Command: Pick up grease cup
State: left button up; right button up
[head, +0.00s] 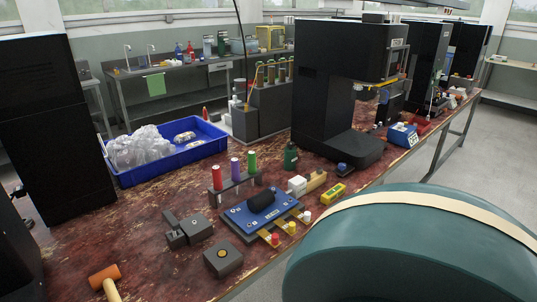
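I cannot say for certain which thing is the grease cup. A small dark-blue rounded item (343,168) lies by the foot of the black machine. A dark green bottle (290,156) stands left of that machine. Neither of my grippers shows in the head view, so their state is hidden.
A blue fixture (262,213) with a black roller, a rack of coloured tubes (236,181), a grey clamp (187,229) and a mallet (104,277) crowd the front. A blue tray (169,172) holds plastic bags. A large teal rounded body (400,255) blocks the lower right.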

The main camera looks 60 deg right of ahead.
aim_at(290, 156)
jog(key=z, duration=2)
jog(key=i+l, duration=0.2)
jog(key=l, duration=0.2)
jog(key=i+l+u, duration=0.1)
jog(key=l, duration=0.25)
jog(key=i+l, duration=0.3)
jog(key=l+u, duration=0.05)
jog(key=l, duration=0.05)
